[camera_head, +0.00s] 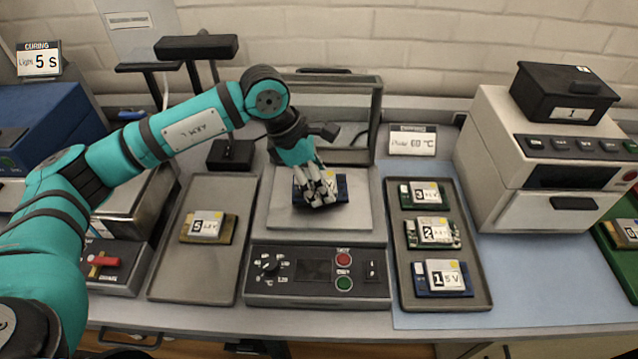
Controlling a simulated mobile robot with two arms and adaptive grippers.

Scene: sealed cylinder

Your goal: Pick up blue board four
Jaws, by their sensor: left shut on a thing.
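My left gripper (318,201) reaches down over the grey plate (290,222) of the bench device in the middle. It is shut on a blue board (341,187) with a pale label and a yellow spot. The fingers cover most of the label, so its number cannot be read. The board is at or just above the plate; I cannot tell whether it touches. My right gripper is not in view.
The left tray (167,279) holds board 5 (207,227). The right tray (481,295) holds boards 3 (425,194), 2 (433,232) and 1 (442,277). A white oven-like device (555,175) stands right. The blue mat (540,290) has free room.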

